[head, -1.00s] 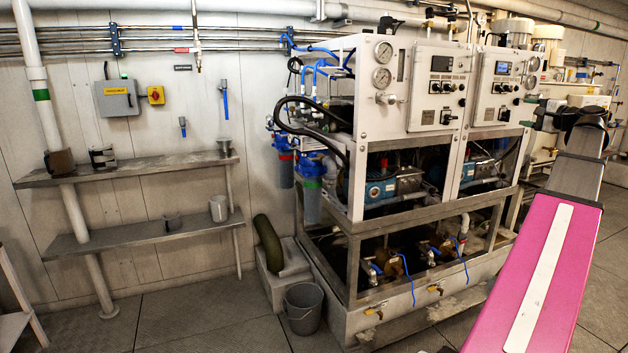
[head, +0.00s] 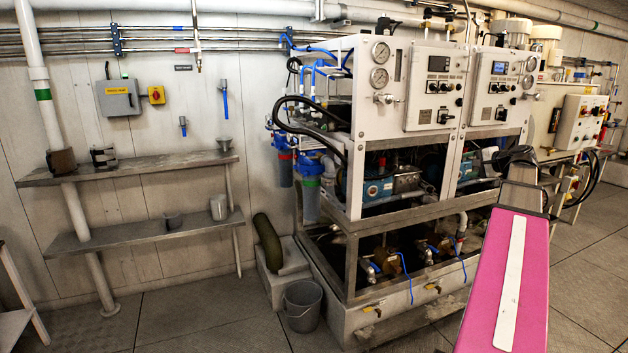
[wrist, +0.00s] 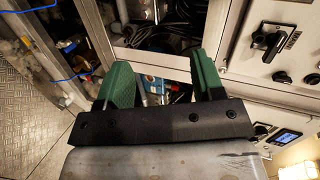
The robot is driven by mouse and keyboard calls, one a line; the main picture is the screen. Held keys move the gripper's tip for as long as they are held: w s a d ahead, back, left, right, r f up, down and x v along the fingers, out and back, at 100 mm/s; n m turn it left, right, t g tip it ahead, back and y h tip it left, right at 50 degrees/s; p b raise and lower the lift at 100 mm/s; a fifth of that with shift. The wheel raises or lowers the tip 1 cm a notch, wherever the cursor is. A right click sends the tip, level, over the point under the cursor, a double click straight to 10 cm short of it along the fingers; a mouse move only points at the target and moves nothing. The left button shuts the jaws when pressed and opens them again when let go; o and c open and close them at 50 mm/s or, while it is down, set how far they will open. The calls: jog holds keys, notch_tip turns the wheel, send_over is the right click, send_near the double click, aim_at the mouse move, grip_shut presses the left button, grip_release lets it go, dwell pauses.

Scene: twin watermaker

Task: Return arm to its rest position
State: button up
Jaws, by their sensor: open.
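My arm, with a pink link, reaches up from the lower right in the head view. Its dark far end is in front of the right part of the watermaker (head: 433,90). My gripper (wrist: 165,80) shows in the wrist view with two green fingers spread apart. Nothing is between the fingers. Behind them are the watermaker's frame, hoses and a blue part; I cannot tell the distance. The fingers do not show clearly in the head view.
A control panel (head: 581,122) stands at the right behind my arm. A grey bucket (head: 303,306) is on the floor before the watermaker. Two wall shelves (head: 130,170) hold cups at the left. The floor (head: 210,325) at the front left is clear.

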jog(key=s+a+f+n+g+h, duration=0.15)
jog(key=a+f+g, duration=0.25)
jog(key=a+f, duration=0.8)
jog(key=s+a+f+n+g, duration=0.3)
jog(key=a+f, duration=0.7)
jog(key=f, duration=0.4)
jog(key=s+a+f+n+g+h, duration=0.5)
jog(key=s+a+f+n, duration=0.2)
jog(key=s+a+f, duration=0.6)
notch_tip(320, 180, down, 4)
jog(key=s, duration=0.3)
jog(key=shift+a, duration=0.2)
jog(key=shift+c, duration=0.3)
